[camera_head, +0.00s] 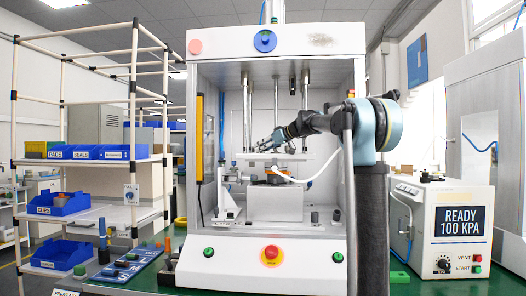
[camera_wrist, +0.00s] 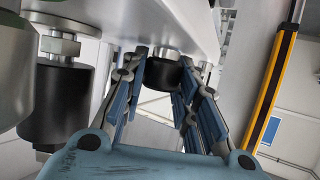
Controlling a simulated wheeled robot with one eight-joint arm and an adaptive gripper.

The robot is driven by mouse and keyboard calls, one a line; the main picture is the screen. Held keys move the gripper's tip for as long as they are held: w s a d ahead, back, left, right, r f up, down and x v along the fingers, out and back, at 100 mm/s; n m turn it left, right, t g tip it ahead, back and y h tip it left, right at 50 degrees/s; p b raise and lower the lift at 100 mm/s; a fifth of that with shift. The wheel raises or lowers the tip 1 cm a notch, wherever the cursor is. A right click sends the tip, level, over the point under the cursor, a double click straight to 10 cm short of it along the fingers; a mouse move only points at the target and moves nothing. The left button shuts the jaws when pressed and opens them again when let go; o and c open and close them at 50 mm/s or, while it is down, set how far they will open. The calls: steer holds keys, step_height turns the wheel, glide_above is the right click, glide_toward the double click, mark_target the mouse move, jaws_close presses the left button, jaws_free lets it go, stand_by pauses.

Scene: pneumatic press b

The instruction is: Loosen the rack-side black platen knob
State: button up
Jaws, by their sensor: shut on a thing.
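In the wrist view a black knob (camera_wrist: 158,74) sits between the fingers of my gripper (camera_wrist: 166,62), under the edge of a pale plate (camera_wrist: 175,22). The fingers are closed on its sides and hide part of it. In the head view my gripper (camera_head: 264,146) reaches into the press from the right and is at the left part of the platen (camera_head: 312,157), the side toward the rack (camera_head: 134,110). The knob is too small to make out there.
A larger black cylinder (camera_wrist: 62,100) with a silver collar is at the left of the wrist view. A yellow safety bar (camera_wrist: 277,85) stands at the right; it also shows in the head view (camera_head: 199,138). A control box (camera_head: 440,225) reads READY 100 KPA.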

steer(key=shift+d+f, duration=0.1)
stand_by(0.3)
steer(key=o, duration=1.1)
steer(key=v, duration=1.1)
steer(key=shift+d+r, duration=0.25)
steer(key=shift+d, duration=0.15)
